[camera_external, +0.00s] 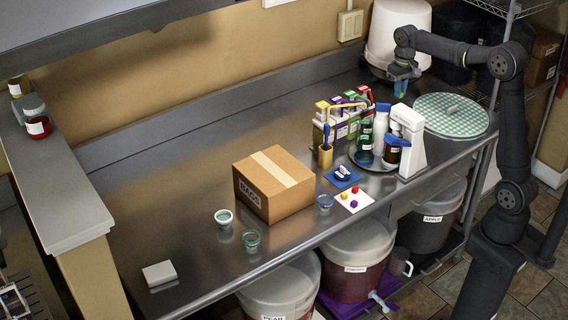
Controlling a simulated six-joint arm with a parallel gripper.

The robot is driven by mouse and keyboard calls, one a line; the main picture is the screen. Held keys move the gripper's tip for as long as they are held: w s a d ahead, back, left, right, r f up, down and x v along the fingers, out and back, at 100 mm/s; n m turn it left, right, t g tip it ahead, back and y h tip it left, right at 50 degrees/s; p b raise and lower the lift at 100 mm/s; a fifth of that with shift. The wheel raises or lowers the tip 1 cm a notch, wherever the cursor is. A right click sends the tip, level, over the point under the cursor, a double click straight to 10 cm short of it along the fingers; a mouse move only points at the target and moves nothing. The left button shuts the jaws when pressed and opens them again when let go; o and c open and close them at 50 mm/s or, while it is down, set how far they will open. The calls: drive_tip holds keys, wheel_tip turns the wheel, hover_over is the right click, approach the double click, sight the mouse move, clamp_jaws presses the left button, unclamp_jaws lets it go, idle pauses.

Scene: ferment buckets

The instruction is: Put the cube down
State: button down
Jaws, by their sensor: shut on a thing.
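My gripper (401,86) is at the upper right, raised above the back of the steel counter, in front of a large white bucket. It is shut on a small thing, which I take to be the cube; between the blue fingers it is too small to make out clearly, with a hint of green. My gripper is well behind and to the right of that card.
A green checkered round mat (450,113) lies right of my gripper. Bottles (365,140), a white dispenser (412,145) and colored cartons (338,120) crowd the counter below it. A cardboard box (273,185) and small cups (224,217) stand further left. The counter's left part is mostly clear.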

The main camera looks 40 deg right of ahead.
drive_tip(key=shift+d, duration=0.25)
drive_tip(key=shift+w+n, duration=0.15)
drive_tip(key=shift+n, duration=0.15)
drive_tip(key=w+a, duration=0.4)
drive_tip(key=w+a+r, duration=0.1)
drive_tip(key=w+a, duration=0.2)
drive_tip(key=shift+w, duration=0.1)
drive_tip(key=w+a, duration=0.2)
drive_tip(key=a, duration=0.1)
drive_tip(key=w+a+r, duration=0.1)
drive_tip(key=w+a, duration=0.1)
drive_tip(key=a, duration=0.2)
drive_tip(key=w+a, duration=0.2)
drive_tip(key=a, duration=0.2)
drive_tip(key=shift+r, duration=0.35)
drive_tip(key=a+f, duration=0.5)
drive_tip(key=a, duration=0.6)
hover_over(302, 158)
wheel_tip(302, 158, down, 8)
wheel_tip(302, 158, down, 5)
drive_tip(key=shift+a, duration=0.15)
drive_tip(key=shift+f, duration=2.75)
